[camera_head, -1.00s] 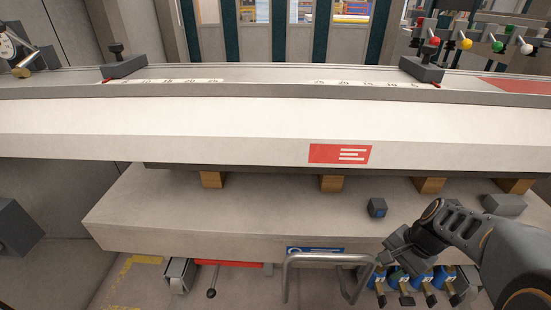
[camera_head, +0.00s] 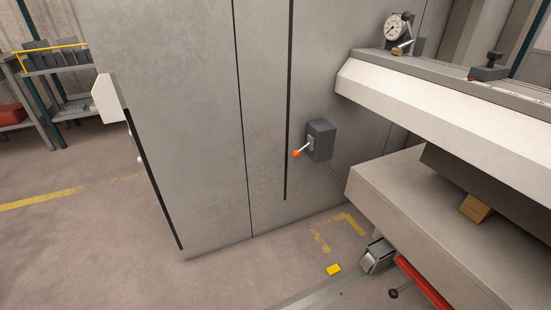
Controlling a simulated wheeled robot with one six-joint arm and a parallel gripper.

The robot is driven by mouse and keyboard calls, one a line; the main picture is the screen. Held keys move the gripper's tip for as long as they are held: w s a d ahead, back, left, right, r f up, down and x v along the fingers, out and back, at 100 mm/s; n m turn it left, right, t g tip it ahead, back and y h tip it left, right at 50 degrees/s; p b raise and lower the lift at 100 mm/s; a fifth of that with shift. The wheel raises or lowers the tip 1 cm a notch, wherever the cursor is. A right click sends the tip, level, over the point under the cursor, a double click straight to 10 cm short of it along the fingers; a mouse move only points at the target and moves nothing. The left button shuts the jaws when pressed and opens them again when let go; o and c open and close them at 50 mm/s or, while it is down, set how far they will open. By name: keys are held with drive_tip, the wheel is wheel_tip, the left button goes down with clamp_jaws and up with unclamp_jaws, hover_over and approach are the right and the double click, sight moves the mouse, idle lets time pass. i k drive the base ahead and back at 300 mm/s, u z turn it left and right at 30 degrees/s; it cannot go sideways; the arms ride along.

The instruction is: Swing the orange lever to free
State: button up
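The orange lever (camera_head: 297,154) is a short metal rod with an orange ball at its end. It sticks out to the lower left from a dark grey box (camera_head: 320,140) on the side of the grey machine cabinet. Its position labels, if any, are too small to read. My gripper is not in this view.
The white bending beam (camera_head: 440,105) and a lower grey ledge (camera_head: 400,195) jut out at the right of the lever. A pedal unit (camera_head: 378,257) and a yellow block (camera_head: 333,269) are on the floor below. A shelf (camera_head: 60,75) stands far left; the floor at left is clear.

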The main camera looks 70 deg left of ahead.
sight(295, 154)
drive_tip(key=i, duration=0.45)
drive_tip(key=u, duration=2.9)
drive_tip(key=k, duration=0.4)
drive_tip(key=z, duration=0.3)
drive_tip(key=i, duration=1.65)
drive_tip(key=u, duration=0.95)
drive_tip(key=i, duration=0.35)
drive_tip(key=u, duration=0.35)
